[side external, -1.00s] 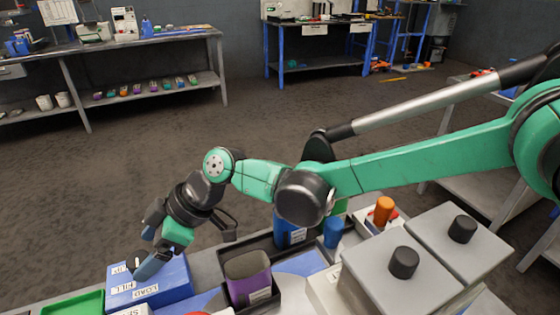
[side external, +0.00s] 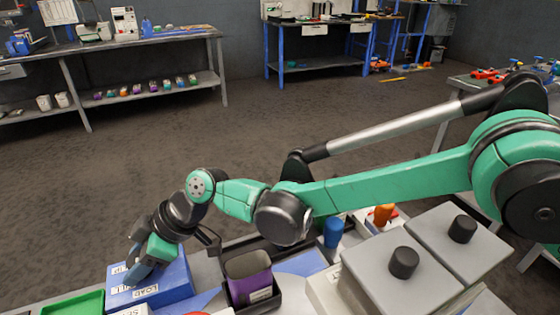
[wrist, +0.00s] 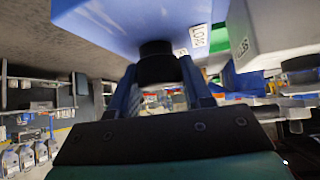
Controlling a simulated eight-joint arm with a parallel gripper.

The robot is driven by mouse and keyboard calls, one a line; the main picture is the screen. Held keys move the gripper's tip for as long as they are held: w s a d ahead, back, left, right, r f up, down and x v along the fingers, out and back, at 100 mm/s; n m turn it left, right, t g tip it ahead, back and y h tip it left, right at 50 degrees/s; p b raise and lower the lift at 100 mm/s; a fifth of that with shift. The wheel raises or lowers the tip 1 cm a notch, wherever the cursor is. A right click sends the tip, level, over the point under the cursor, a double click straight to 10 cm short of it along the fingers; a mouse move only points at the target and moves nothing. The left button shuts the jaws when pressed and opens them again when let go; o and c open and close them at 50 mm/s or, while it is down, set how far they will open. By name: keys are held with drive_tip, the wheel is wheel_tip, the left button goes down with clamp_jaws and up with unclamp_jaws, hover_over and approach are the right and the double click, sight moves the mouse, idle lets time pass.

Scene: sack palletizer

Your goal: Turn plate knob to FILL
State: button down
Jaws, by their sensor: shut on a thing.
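The blue box (side external: 172,283) stands at the front left of the bench in the side view, with white labels; LOAD and part of FILL can be read. It also fills the top of the wrist view (wrist: 140,18). Its black knob (wrist: 156,64) sits between my fingertips in the wrist view. My gripper (side external: 136,272) is at the box's labelled face, its fingers shut on the knob from both sides. It also shows in the wrist view (wrist: 160,78). In the side view my fingers hide the knob, so its pointing direction cannot be read.
A green tray (side external: 75,303) lies left of the box. A black bin (side external: 272,300) with a purple container (side external: 248,276) stands to the right. A blue cylinder (side external: 333,232), an orange knob (side external: 383,215) and grey boxes with black knobs (side external: 403,263) are farther right.

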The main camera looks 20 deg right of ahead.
drive_tip(key=shift+m+t, duration=0.6)
drive_tip(key=shift+m, duration=0.1)
drive_tip(key=shift+c, duration=1.8)
unclamp_jaws()
wheel_tip(320, 180, up, 20)
